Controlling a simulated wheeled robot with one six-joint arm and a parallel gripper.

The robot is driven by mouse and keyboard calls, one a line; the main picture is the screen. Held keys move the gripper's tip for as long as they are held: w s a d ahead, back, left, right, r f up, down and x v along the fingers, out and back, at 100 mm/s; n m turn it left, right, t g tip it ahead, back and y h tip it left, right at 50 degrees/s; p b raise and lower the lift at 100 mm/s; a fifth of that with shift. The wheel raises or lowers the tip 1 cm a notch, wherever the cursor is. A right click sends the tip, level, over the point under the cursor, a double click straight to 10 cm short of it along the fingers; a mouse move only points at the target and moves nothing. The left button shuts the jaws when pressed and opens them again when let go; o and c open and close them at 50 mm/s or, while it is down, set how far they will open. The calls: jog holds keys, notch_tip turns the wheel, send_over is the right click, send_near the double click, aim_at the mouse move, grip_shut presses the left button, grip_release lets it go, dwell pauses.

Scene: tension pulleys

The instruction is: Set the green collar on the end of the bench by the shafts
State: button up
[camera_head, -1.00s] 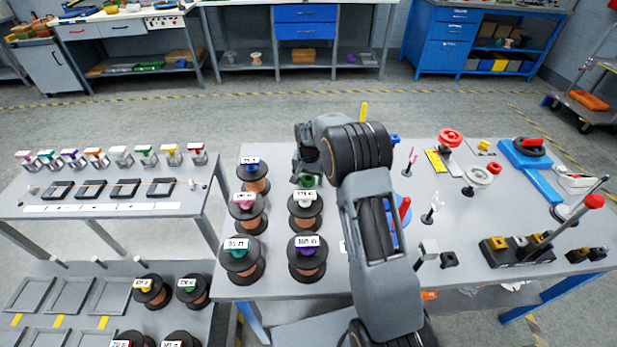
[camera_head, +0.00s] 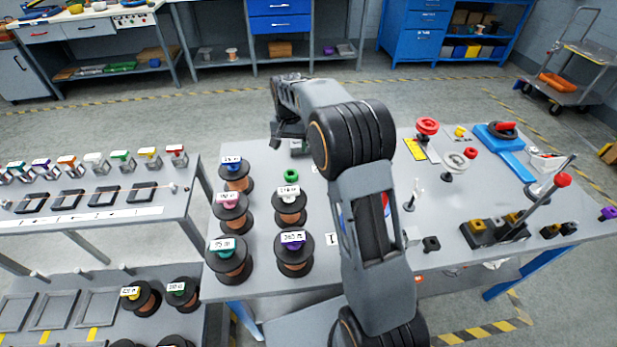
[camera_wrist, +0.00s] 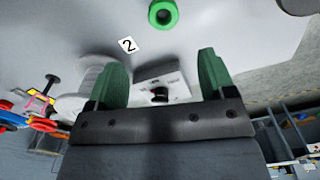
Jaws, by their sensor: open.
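A green collar (camera_wrist: 163,13), a ring with a dark hole, shows at the top of the wrist view on a pale grey surface. It lies beyond my fingertips and apart from them. My gripper (camera_wrist: 160,75) has its two green fingers spread, with nothing held between them. In the head view my gripper (camera_head: 280,130) is over the far left part of the grey bench (camera_head: 390,275), beyond the spools. The shafts are not clearly identifiable.
Several wire spools, including a purple-topped one (camera_head: 293,255), stand at the bench's left. A black block fixture (camera_head: 495,232) and a red-knobbed lever (camera_head: 563,180) stand at the right. My arm hides the middle.

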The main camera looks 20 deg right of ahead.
jog(key=s+r+n+t, duration=0.1)
jog(key=s+r, duration=0.2)
jog(key=s, duration=0.5)
jog(key=s+r+n+t, duration=0.1)
jog(key=s+r+n, duration=0.1)
jog(key=s+r, duration=0.35)
jog(key=s+f+n, duration=0.1)
jog(key=s+f, duration=0.1)
jog(key=s, duration=0.5)
jog(key=s+f+n, duration=0.1)
jog(key=s+f, duration=0.1)
jog(key=s, duration=0.5)
jog(key=shift+s+d+f+t, duration=0.15)
jog(key=shift+s+f+t, duration=0.05)
jog(key=shift+f+t, duration=0.2)
